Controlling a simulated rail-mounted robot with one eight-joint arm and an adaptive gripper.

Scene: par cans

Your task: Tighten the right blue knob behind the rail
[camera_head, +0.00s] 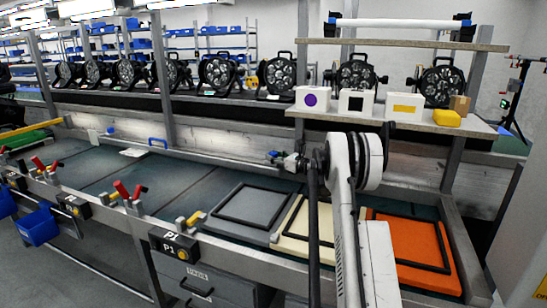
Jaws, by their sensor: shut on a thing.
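The right blue knob (273,153) shows as a small blue spot at the back of the workbench, behind the rail. My gripper (279,157) reaches it from the right and is shut on it. The fingers hide part of the knob, and its turn angle is too small to tell. Another blue knob (110,130) sits farther left along the back of the bench, apart from my gripper. The metal rail (215,160) runs along the back of the bench.
Grey (228,233), cream and orange (388,262) framed panels lie in front. A shelf (300,112) with boxes is above right, and several black par cans (219,75) stand behind. Red-handled clamps (127,192) line the front edge.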

